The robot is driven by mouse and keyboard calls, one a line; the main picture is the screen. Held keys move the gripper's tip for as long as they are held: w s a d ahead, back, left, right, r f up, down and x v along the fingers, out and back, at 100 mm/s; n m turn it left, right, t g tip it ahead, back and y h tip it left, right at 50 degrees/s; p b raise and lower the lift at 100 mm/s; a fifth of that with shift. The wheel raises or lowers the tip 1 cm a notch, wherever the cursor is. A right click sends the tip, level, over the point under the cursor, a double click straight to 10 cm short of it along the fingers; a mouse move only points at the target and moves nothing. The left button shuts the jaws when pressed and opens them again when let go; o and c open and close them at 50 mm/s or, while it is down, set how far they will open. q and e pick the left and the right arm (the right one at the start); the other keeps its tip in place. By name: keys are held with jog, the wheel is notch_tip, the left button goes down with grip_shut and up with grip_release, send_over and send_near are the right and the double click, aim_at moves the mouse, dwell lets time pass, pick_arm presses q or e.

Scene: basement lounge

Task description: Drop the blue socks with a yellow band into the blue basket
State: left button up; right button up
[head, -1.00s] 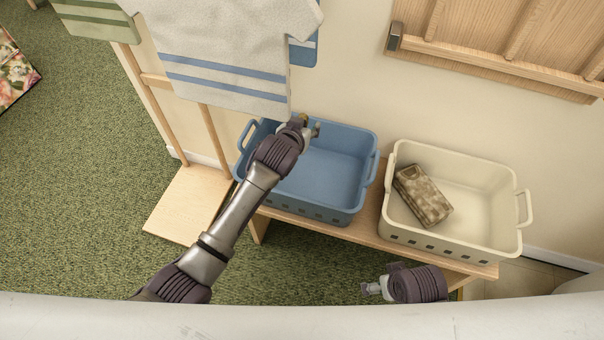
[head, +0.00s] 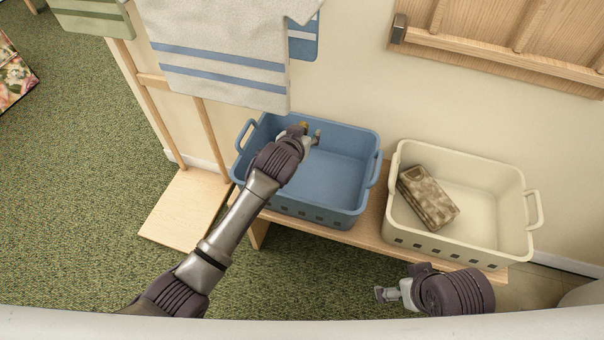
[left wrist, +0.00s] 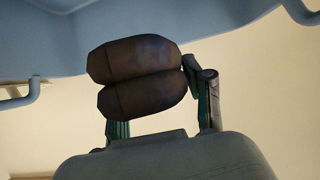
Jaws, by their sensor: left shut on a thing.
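The blue basket (head: 345,176) stands on a low wooden bench. My left gripper (head: 310,131) is over its back left part in the head view; I cannot tell how far it is above the floor of the basket. It is shut on a dark brown roll (left wrist: 142,76) with two rounded halves, like a rolled pair of socks. Only a small tan bit of it shows in the head view. I see no blue or yellow band on it. My right gripper (head: 388,296) is in front of the bench, its fingers too small to read.
A cream basket (head: 483,193) to the right holds a mottled brown box-like thing (head: 429,195). A rack with hanging towels (head: 225,75) stands behind at the left. A wooden panel (head: 500,35) is on the wall. Green carpet lies open at the left.

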pick_arm(q)
jog(key=o, duration=1.2)
jog(key=shift+o, duration=0.2)
jog(key=shift+s, duration=0.1)
jog(key=v, duration=1.2)
jog(key=shift+f, duration=0.1)
